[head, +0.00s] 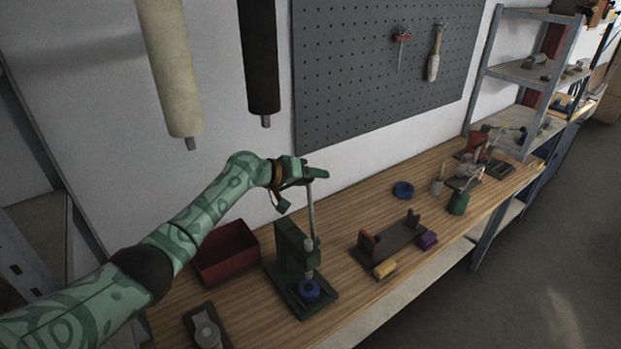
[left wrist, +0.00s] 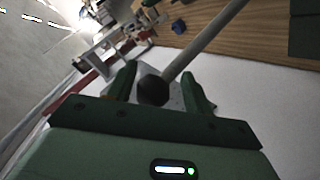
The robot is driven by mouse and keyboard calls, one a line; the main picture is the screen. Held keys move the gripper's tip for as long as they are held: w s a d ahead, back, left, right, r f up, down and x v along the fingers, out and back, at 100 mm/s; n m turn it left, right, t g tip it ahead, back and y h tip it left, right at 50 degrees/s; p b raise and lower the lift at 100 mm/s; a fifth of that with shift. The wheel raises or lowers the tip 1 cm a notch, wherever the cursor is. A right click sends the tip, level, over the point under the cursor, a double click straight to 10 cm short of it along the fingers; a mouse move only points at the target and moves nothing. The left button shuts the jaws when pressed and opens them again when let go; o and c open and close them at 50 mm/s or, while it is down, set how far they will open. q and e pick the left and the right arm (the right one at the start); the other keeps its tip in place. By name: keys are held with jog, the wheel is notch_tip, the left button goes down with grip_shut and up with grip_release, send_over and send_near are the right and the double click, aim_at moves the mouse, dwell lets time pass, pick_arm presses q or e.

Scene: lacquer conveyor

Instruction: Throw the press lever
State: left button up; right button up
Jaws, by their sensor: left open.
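The dark green press (head: 287,250) stands on its base plate on the wooden bench, with a blue ring-shaped piece (head: 309,291) under its ram. Its grey lever (head: 311,212) rises nearly upright from the press. My left gripper (head: 303,185) is open at the lever's top end, which it partly hides in the head view. In the left wrist view the lever's rod (left wrist: 203,43) ends in a dark round knob (left wrist: 152,91). The knob lies between the two open fingers of my left gripper (left wrist: 160,88), with gaps showing on both sides. My right gripper is not in view.
A red bin (head: 227,254) stands left of the press. Right of it are a dark fixture (head: 392,243), a yellow block (head: 384,269), a purple block (head: 428,240) and a blue ring (head: 403,190). Two rolls hang above, beside a pegboard (head: 385,70).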

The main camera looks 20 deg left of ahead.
pick_arm(q)
jog(key=p+v, duration=0.6)
jog(key=v, duration=0.1)
jog(key=shift+a+p, duration=0.2)
jog(key=shift+p, duration=0.2)
jog(key=shift+s, duration=0.15)
jog(key=shift+f, duration=0.1)
